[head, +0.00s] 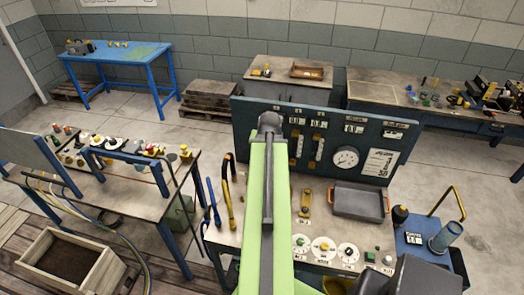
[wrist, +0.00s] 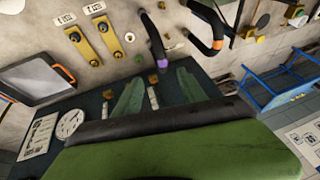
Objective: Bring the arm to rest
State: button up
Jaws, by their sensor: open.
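My light green arm (head: 268,210) reaches forward over the middle of the bench in the head view, its dark far end in front of the upright instrument panel (head: 378,130). My gripper is hidden there behind the arm. In the wrist view my gripper (wrist: 160,92) shows as two green fingers standing apart, with no object held between them. The dark panel with its round dial (wrist: 70,123) lies beyond them. How far the fingers are from the panel I cannot tell.
A cluttered bench (head: 128,205) stands left, a blue table (head: 115,52) back left, and a blue cart (head: 425,245) right. Bare floor shows between.

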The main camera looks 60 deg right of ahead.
jog(key=shift+f, duration=0.1)
jog(key=w+a+f+n+t+y+b, duration=0.1)
jog(key=w+a+f+n+b, duration=0.2)
jog(key=w+a+f+b, duration=0.6)
jog(key=w+a+f+n+y+b, duration=0.1)
jog(key=w+a+f+n+b, duration=0.15)
jog(key=w+a, duration=1.1)
jog(key=w+a+f+n+g+y+b, duration=0.1)
jog(key=w+a+f+n+b, duration=0.2)
jog(key=a, duration=0.7)
jog(key=w+a+f+n+y+b, duration=0.1)
jog(key=a+f+n+b, duration=0.2)
jog(key=a, duration=0.8)
jog(key=s+a+f+n+g+b, duration=0.1)
jog(key=s+a+f, duration=0.1)
jog(key=a, duration=0.3)
jog(key=s+a+f+n+g+b, duration=0.1)
jog(key=s+a+f+n+g, duration=0.1)
jog(key=s+a, duration=0.2)
jog(key=shift+s+a+f, duration=0.2)
jog(key=shift+a+f, duration=0.05)
jog(key=shift+a, duration=0.3)
